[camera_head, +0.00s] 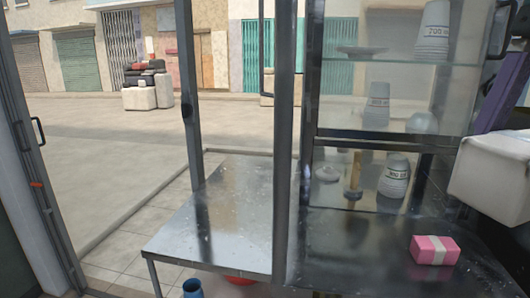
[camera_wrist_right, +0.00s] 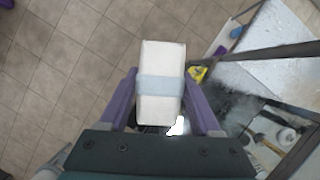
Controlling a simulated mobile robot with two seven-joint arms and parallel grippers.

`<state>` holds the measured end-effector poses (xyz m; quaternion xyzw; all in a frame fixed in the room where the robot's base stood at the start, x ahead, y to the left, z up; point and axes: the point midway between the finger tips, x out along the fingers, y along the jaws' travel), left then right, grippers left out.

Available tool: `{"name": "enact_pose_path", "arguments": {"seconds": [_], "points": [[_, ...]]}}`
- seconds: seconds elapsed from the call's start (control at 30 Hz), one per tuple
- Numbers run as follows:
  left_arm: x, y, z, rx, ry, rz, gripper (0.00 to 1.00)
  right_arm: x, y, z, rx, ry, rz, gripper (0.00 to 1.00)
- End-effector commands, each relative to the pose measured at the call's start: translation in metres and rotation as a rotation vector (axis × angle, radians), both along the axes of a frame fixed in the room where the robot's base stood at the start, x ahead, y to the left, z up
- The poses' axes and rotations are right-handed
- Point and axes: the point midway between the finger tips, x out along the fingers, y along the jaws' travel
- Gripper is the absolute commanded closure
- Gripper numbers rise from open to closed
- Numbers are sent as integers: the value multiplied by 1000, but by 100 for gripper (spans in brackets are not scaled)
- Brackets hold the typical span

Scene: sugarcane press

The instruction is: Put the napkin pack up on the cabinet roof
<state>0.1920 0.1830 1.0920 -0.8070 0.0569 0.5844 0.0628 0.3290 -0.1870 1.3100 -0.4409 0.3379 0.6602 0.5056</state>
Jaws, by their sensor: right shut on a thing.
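My right gripper (camera_wrist_right: 160,80) is shut on a white napkin pack (camera_wrist_right: 160,57) with a pale blue band. In the right wrist view the pack sits between the two purple fingers and sticks out past their tips, over tiled floor. In the head view a white block, apparently the same pack (camera_head: 490,180), is at the right edge beside a purple finger, in front of the cabinet. The glass-sided cabinet (camera_head: 313,95) holds cups on shelves; its roof is outside the head view. My left gripper is not in view.
A pink pack with a white band (camera_head: 435,250) lies on the dark counter (camera_head: 340,250). A metal table (camera_head: 225,215) stands left of the cabinet's dark upright post. A blue pot (camera_head: 193,288) is below it. A dark bar (camera_wrist_right: 260,56) crosses the wrist view's right side.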

Motion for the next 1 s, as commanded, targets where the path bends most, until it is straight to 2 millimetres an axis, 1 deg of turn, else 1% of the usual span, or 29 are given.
{"name": "enact_pose_path", "arguments": {"seconds": [0.03,0.33,0.7,0.83,0.9,1.0], "points": [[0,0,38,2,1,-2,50,-3,3,37,0,1,68,95],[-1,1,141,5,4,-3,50,-21,15,128,-1,0,488,95],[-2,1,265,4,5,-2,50,-42,20,242,-1,1,989,95],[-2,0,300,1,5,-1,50,-49,19,273,-2,0,1134,95],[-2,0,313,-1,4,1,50,-51,19,285,-2,0,1194,95],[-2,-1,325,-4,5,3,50,-54,18,296,-1,0,1258,95]]}}
